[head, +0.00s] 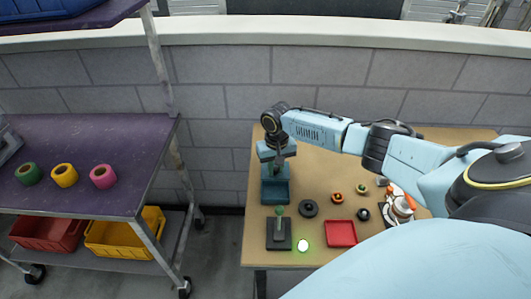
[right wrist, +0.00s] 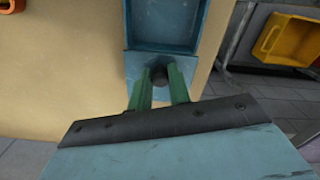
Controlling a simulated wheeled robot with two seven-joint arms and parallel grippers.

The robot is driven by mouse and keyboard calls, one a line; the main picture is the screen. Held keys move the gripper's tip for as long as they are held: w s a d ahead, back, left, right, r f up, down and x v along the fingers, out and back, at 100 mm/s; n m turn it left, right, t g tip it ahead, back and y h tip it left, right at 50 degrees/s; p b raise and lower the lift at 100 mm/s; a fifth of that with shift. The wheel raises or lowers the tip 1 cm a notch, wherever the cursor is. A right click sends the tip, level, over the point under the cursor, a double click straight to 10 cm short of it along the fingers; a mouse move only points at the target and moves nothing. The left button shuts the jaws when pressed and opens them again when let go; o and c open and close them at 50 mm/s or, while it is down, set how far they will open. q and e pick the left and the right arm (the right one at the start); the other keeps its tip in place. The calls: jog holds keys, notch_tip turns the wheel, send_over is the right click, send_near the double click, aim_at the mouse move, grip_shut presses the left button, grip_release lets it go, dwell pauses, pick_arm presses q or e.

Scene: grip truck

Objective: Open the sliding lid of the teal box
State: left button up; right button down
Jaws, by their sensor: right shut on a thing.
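The teal box (head: 276,191) stands near the left side of the table. It also shows at the top of the right wrist view (right wrist: 205,42), where its hollow inside is exposed. The lid (right wrist: 134,64) is a flat teal plate at the near end of that hollow, with a dark round knob (right wrist: 159,76). My right gripper (head: 278,160) is over the far end of the box in the head view. In the right wrist view its green fingers (right wrist: 160,80) are shut around the knob. The gripper hides part of the lid. My left gripper is not in view.
On the wooden table (head: 320,185) are a dark block with a green post (head: 279,233), a black ring (head: 308,208), a red tray (head: 341,233) and several small parts. A purple-topped cart (head: 110,140) stands left, with a yellow bin (head: 110,240) below. A block wall is behind.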

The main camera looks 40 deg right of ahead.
aim_at(276, 168)
jog(key=c, duration=1.3)
grip_release()
notch_tip(276, 168, up, 14)
jog(key=p, duration=0.1)
jog(key=shift+f, duration=0.25)
